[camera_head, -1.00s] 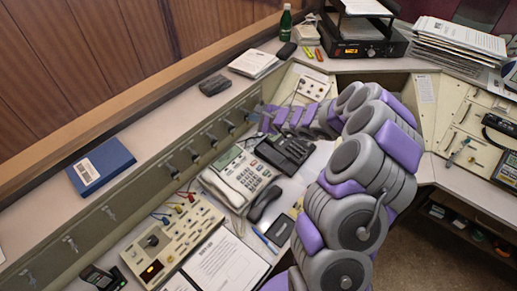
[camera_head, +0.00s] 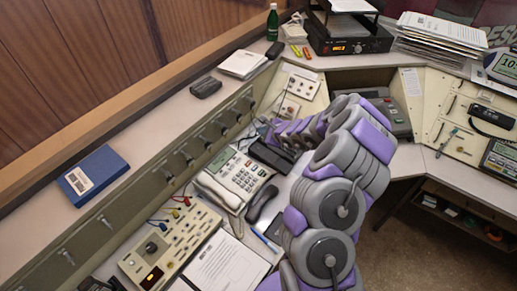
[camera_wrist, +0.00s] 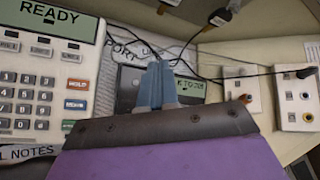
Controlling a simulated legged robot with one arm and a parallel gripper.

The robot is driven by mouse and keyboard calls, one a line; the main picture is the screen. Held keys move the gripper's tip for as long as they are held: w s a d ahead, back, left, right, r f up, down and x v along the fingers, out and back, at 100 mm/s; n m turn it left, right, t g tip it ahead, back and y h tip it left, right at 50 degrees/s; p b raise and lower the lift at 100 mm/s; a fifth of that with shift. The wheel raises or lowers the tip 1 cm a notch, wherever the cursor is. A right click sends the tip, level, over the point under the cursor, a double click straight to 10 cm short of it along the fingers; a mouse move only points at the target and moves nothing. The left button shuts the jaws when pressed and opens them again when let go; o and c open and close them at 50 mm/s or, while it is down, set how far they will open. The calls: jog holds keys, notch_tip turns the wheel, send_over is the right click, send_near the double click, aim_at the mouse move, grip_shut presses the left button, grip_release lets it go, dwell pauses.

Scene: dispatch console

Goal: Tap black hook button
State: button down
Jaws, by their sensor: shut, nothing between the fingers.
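My gripper (camera_wrist: 157,82) is shut and empty, its blue-grey fingertips together in the wrist view. The fingers are in front of a dark phone (camera_wrist: 190,88) with a small lit display and hide part of it. I cannot tell whether they touch it. In the head view this appears to be the black desk phone (camera_head: 268,157), partly behind my arm. I cannot make out a black hook button in either view. A beige desk phone (camera_head: 238,178) stands left of it, with its READY display (camera_wrist: 48,20) in the wrist view.
A black handset (camera_head: 262,203) lies beside the beige phone. Cables and plugs hang from the panel behind. A beige switch box (camera_head: 165,255) and papers (camera_head: 225,265) lie nearer me. A socket plate (camera_wrist: 297,100) is to the right in the wrist view.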

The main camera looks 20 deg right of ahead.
jog(key=f, duration=0.1)
jog(key=b, duration=0.4)
send_over(256, 147)
jog(key=s+d, duration=0.1)
jog(key=s, duration=0.2)
jog(key=f, duration=0.6)
jog(key=shift+w+d+f, duration=0.1)
jog(key=shift+d+f, duration=0.1)
jog(key=shift+f, duration=0.15)
jog(key=shift+w+a+f, duration=0.1)
jog(key=shift+a+f, duration=0.1)
jog(key=shift+f, duration=0.15)
jog(key=shift+f+b, duration=0.1)
jog(key=shift+b, duration=0.2)
dwell(0.3)
jog(key=shift+f+b, duration=0.25)
jog(key=shift+b, duration=0.1)
jog(key=shift+f, duration=0.4)
dwell(0.7)
jog(key=shift+a+f+b, duration=0.15)
jog(key=shift+f+b, duration=0.25)
dwell(0.6)
jog(key=shift+r, duration=0.1)
